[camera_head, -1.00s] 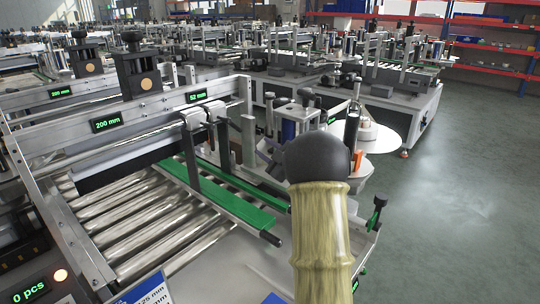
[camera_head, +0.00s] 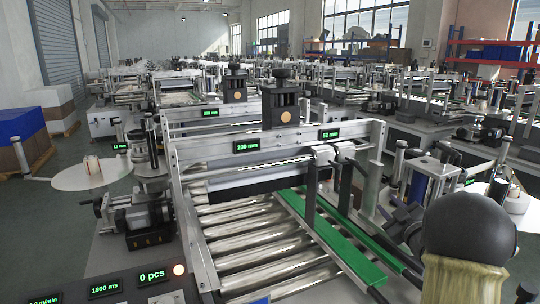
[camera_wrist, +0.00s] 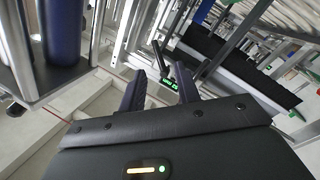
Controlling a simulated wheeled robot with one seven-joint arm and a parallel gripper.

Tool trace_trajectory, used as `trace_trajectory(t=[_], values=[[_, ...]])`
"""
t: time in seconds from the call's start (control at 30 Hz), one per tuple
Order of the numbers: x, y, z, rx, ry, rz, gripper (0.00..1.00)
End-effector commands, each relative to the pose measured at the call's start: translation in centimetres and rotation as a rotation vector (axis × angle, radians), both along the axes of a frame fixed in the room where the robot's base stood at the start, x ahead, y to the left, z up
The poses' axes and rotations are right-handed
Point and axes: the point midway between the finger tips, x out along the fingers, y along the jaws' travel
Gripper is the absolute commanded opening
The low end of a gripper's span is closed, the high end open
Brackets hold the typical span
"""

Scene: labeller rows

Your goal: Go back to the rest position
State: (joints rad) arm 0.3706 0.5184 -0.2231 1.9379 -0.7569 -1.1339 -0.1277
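My gripper (camera_wrist: 160,88) shows in the wrist view. Its two dark fingers stand apart with a gap between them, and I see nothing held there. I cannot make out my gripper in the head view. The labelling machine (camera_head: 275,152) stands in front of me in the head view, with shiny rollers (camera_head: 240,235) and a green guide strip (camera_head: 330,240).
A control panel with green displays (camera_head: 152,275) is at the bottom left. A white disc (camera_head: 92,174) juts out on the left. A blue box (camera_head: 22,125) stands at the far left. More machines fill the back. In the wrist view, a blue cylinder (camera_wrist: 62,30) is close at upper left.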

Motion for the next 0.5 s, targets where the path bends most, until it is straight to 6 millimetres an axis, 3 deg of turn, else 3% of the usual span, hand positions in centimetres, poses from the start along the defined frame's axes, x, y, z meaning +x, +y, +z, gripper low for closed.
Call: trace_trajectory(t=[0.27, 0.5], values=[[-2.1, 3.5, -3.1, 0.150, 0.248, -0.172, 0.32], [-6.4, 7.3, -6.9, 0.275, 0.497, -0.292, 0.32]])
